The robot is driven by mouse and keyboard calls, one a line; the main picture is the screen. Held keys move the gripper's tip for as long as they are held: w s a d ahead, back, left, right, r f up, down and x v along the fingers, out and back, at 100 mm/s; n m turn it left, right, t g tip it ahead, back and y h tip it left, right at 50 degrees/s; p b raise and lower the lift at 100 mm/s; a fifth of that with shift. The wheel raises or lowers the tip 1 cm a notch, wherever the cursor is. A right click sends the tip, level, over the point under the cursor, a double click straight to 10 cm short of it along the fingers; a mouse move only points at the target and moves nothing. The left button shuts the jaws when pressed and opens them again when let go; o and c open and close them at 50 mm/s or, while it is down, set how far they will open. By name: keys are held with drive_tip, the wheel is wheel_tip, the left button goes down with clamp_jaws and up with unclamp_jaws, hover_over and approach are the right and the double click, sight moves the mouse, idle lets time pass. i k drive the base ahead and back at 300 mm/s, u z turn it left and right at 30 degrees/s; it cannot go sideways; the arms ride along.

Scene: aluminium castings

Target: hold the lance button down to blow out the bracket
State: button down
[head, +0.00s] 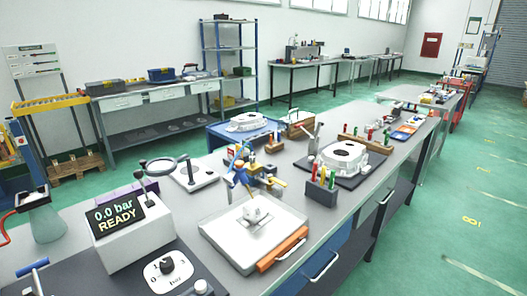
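A small pale metal part, which looks like the bracket (256,213), stands in the middle of a shallow white tray (222,236) with an orange handle. Behind the tray is a blue and yellow device (243,172), possibly the air lance; its button cannot be made out. A control box (135,237) left of the tray has a display (115,215) reading "0.0 bar READY". My gripper is not in view.
A magnifier on a stand (192,172) is behind the control box. A white casting (344,160) lies on a dark mat to the right, with a block of coloured-handled tools (322,187) before it. Another casting (247,121) is farther back. The green floor (450,230) at right is clear.

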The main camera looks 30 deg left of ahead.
sight(239, 165)
drive_tip(key=u, duration=0.25)
drive_tip(key=i, duration=0.75)
drive_tip(key=u, duration=0.4)
drive_tip(key=k, duration=0.9)
drive_tip(key=u, duration=0.15)
drive_tip(key=i, duration=0.9)
drive_tip(key=z, duration=0.05)
